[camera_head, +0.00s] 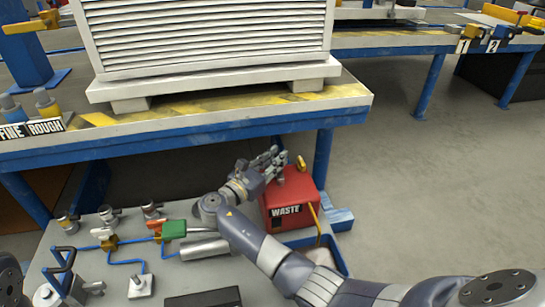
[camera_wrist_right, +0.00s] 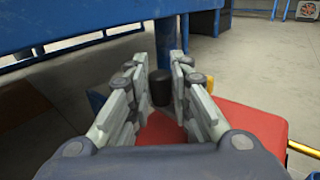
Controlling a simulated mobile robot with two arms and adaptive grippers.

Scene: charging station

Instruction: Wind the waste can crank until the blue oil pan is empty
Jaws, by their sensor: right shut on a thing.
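The red waste can (camera_head: 291,199), labelled WASTE, stands below the front edge of the blue-framed bench. My right gripper (camera_head: 278,162) is over its top, with its fingers shut on a dark crank knob (camera_wrist_right: 160,88), seen between them in the right wrist view. The red can top (camera_wrist_right: 255,120) lies below the fingers. The rest of the crank is mostly hidden by the gripper. A blue pan (camera_head: 340,216) shows beside and in front of the can; its inside is partly hidden by my right arm, so I cannot tell its oil level.
A grey panel (camera_head: 130,285) with valves, blue pipes and a green block (camera_head: 174,229) lies left of the can. The bench edge (camera_head: 200,134) runs close behind the gripper. A yellow rod (camera_head: 316,222) stands at the can's right side. Open floor (camera_head: 440,190) lies right.

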